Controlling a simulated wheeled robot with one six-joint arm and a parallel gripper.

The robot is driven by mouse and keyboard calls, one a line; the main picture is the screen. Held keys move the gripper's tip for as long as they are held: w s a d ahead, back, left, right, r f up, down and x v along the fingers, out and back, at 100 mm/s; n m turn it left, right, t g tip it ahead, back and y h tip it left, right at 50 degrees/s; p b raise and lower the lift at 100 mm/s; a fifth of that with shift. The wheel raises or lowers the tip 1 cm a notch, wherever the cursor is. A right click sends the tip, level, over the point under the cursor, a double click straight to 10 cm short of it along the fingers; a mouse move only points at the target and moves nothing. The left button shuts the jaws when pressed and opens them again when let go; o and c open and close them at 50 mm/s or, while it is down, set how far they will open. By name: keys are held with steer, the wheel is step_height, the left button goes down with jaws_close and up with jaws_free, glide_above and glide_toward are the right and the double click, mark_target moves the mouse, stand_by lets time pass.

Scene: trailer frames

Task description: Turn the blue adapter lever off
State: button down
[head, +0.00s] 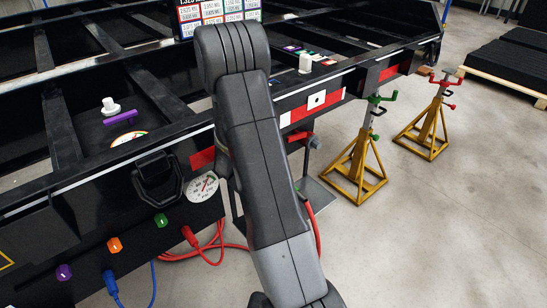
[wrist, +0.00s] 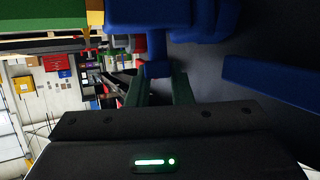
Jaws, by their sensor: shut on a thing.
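In the wrist view, a blue part (wrist: 150,14) fills the top centre, and its narrow blue stem (wrist: 157,68) reaches down between my fingers. I take this to be the blue adapter lever. My gripper (wrist: 161,84) is shut on the stem, its dark fingers on either side. Another blue piece (wrist: 270,86) lies apart on the right. Which way the lever is turned cannot be told. In the head view my arm hides the middle, and neither gripper nor lever can be made out. A blue connector (head: 110,281) with a blue cable is at lower left.
The black trailer frame (head: 60,190) carries purple (head: 64,272), orange (head: 114,244) and green (head: 161,220) knobs, a gauge (head: 202,187) and a red connector (head: 189,235). Red cables cross the floor. Yellow jack stands (head: 357,170) stand right. The floor at lower right is clear.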

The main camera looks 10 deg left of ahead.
stand_by(0.4)
steer(key=c, duration=1.3)
jaws_free()
steer(key=p+v, duration=0.2)
steer(key=v, duration=1.1)
steer(key=shift+s+a+r, duration=0.1)
steer(key=shift+s+a, duration=0.05)
steer(key=shift+s, duration=0.25)
